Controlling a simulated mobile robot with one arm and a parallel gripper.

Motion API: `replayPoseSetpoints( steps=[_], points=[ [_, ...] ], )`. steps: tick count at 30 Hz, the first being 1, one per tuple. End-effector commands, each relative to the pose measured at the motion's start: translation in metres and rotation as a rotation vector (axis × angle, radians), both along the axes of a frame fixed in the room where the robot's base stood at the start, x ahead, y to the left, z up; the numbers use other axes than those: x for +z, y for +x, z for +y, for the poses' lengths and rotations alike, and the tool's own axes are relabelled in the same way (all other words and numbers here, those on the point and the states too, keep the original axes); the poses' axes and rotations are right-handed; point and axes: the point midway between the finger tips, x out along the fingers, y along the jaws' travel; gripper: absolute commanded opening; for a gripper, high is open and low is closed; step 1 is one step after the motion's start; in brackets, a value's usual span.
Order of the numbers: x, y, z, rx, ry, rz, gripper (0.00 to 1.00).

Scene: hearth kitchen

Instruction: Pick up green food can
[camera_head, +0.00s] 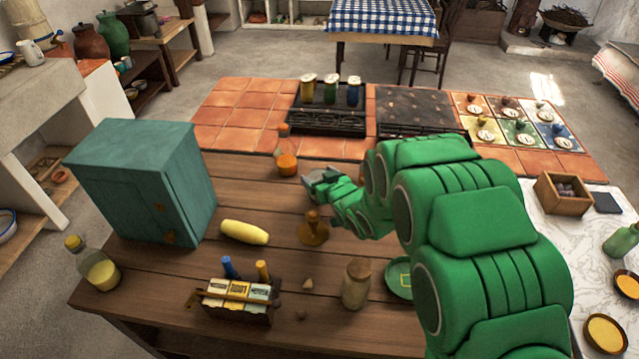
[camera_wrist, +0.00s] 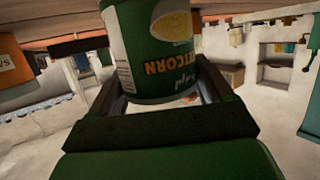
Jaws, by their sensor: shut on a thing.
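A green food can (camera_wrist: 150,75) with a pale picture and orange lettering fills the upper middle of the wrist view. The lettering appears upside down there. My gripper (camera_wrist: 155,88) is shut on this can, with one finger on either side of it. In the head view my gripper (camera_head: 322,181) is over the wooden table, near the middle. The held can cannot be made out in the head view.
A teal cabinet (camera_head: 145,180) stands on the table's left. Yellow, green and blue containers (camera_head: 331,89) stand on a black stove behind.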

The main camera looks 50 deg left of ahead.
Motion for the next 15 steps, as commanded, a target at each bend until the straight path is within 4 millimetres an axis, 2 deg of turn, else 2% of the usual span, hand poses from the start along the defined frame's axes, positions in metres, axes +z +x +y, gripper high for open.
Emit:
replayPoseSetpoints(
  steps=[8,12,15],
  points=[
    [0.013,0.000,0.000,0.000,0.002,-0.001,0.33],
    [0.032,0.000,0.001,0.001,0.004,-0.003,0.33],
    [0.044,-0.004,-0.007,0.000,0.004,-0.002,0.33]
  ],
)
